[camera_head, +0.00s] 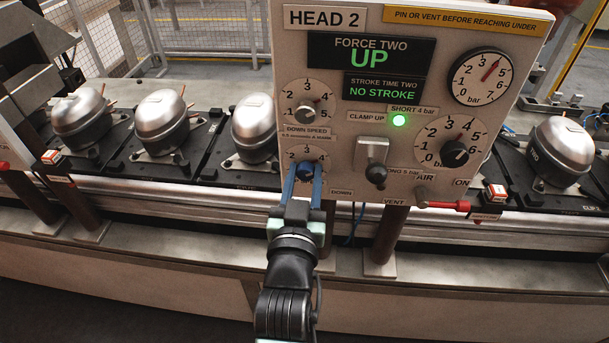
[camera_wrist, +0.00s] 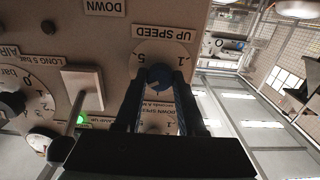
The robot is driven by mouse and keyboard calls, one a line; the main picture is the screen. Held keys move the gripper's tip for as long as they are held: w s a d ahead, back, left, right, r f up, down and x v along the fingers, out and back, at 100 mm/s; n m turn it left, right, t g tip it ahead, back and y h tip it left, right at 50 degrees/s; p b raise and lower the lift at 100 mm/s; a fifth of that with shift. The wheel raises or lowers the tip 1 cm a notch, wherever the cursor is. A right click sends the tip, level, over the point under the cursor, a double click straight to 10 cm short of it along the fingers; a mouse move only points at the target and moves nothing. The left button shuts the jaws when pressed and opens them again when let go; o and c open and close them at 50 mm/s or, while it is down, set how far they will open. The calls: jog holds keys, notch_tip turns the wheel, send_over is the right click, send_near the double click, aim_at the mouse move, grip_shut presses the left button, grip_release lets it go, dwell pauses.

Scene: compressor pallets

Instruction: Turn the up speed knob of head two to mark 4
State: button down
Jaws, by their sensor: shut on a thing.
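The head two panel (camera_head: 345,120) faces me with a display reading UP. The up speed knob (camera_head: 304,177) sits on a numbered dial at the panel's lower left. The fingers cover part of the dial. I cannot tell which mark the knob points to.
The down speed knob (camera_head: 306,111) is directly above. A clamp lever (camera_head: 375,172), a pressure knob (camera_head: 454,152) and a red-handled valve (camera_head: 445,206) are to the right. Compressors (camera_head: 162,120) stand on pallets along the line behind. A green lamp (camera_head: 399,120) is lit.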

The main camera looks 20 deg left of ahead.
jog(key=c, duration=0.5)
grip_release()
jog(key=b+v, duration=0.2)
jog(key=v, duration=1.1)
jog(key=shift+b, duration=0.4)
